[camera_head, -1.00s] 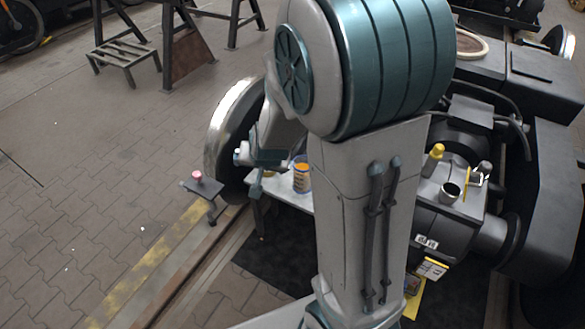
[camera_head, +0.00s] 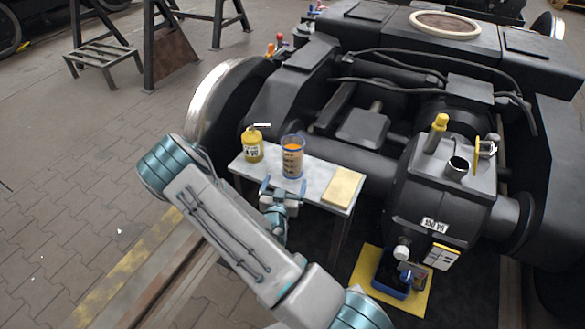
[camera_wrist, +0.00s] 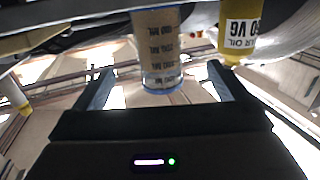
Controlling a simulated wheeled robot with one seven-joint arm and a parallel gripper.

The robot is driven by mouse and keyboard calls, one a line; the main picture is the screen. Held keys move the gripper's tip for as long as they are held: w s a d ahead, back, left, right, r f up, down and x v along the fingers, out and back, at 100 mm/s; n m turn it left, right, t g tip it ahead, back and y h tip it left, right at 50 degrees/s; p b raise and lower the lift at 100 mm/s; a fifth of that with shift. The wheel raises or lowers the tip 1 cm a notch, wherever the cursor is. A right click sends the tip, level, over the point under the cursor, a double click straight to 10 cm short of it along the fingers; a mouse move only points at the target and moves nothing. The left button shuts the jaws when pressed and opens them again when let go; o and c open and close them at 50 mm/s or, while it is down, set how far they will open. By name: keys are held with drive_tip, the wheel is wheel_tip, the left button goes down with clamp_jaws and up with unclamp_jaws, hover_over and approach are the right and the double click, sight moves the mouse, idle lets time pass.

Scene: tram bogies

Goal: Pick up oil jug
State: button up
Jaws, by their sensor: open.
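The oil jug (camera_head: 293,158) is a clear, graduated beaker with a blue rim and orange-brown oil in it. It stands upright on a small pale bench (camera_head: 313,183). My gripper (camera_head: 283,188) is open and empty at the bench's front edge, just in front of the jug. In the wrist view the jug (camera_wrist: 158,48) shows between and beyond the two spread fingers. Whether a finger touches it cannot be told. A yellow oil can (camera_head: 253,147) with a spout stands left of the jug; its label shows in the wrist view (camera_wrist: 240,30).
A yellow pad (camera_head: 343,188) lies at the bench's right end. Behind is the dark bogie frame with a wheel (camera_head: 215,100). A blue tray (camera_head: 391,283) sits on a yellow mat below.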

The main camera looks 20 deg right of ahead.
sight(290, 166)
drive_tip(key=shift+t, duration=0.4)
drive_tip(key=x, duration=0.2)
drive_tip(key=b+x, duration=0.1)
drive_tip(key=x, duration=0.5)
drive_tip(key=shift+d+f, duration=0.2)
drive_tip(key=shift+f, duration=0.05)
drive_tip(key=shift+f+b+x, duration=0.2)
drive_tip(key=shift+b+x, duration=0.3)
drive_tip(key=shift+x, duration=0.85)
drive_tip(key=shift+f+b+x, duration=0.15)
drive_tip(key=shift+b+x, duration=0.35)
drive_tip(key=shift+x, duration=0.85)
drive_tip(key=shift+d, duration=0.15)
drive_tip(key=c, duration=1.1)
